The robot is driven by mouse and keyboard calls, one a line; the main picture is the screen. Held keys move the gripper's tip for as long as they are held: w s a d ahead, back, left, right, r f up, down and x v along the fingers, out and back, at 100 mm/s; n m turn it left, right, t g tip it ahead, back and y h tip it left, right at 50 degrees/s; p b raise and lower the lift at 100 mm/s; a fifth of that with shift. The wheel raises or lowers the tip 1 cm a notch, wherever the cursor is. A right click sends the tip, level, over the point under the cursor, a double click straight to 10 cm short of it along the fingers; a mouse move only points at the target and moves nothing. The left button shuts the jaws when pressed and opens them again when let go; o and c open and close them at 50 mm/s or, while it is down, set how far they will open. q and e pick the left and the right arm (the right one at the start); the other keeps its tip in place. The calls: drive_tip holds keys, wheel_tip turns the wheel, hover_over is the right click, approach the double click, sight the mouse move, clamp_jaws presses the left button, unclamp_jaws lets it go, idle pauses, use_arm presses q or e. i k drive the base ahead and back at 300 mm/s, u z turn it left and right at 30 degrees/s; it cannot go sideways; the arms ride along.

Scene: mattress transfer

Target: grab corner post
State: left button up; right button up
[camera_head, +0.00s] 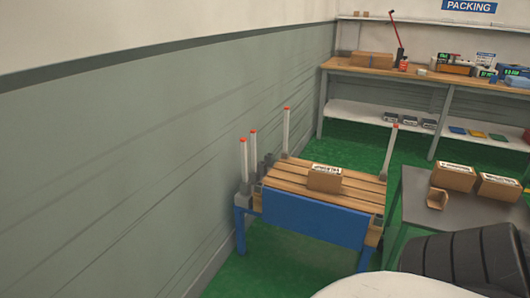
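Several white corner posts with orange tips stand upright around a wooden slatted pallet (345,205). One post (286,132) is at its back left corner and another post (390,150) at its back right, leaning slightly. Two more posts, one (253,152) behind the other (243,160), stand close together at the left side, near grey holders. A cardboard box (324,178) with a white label lies on the pallet. Neither of my grippers is in view.
The pallet rests on a stand with a blue front panel (315,217), near the grey wall (120,170). At right, a dark table (415,207) holds labelled boxes (453,176). A packing bench (420,76) stands behind. Green floor (345,138) lies open between bench and pallet.

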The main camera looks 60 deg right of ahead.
sight(253, 137)
drive_tip(key=z, duration=3)
drive_tip(key=i, duration=1.65)
drive_tip(key=u, duration=2.6)
drive_tip(key=i, duration=1)
drive_tip(key=z, duration=0.05)
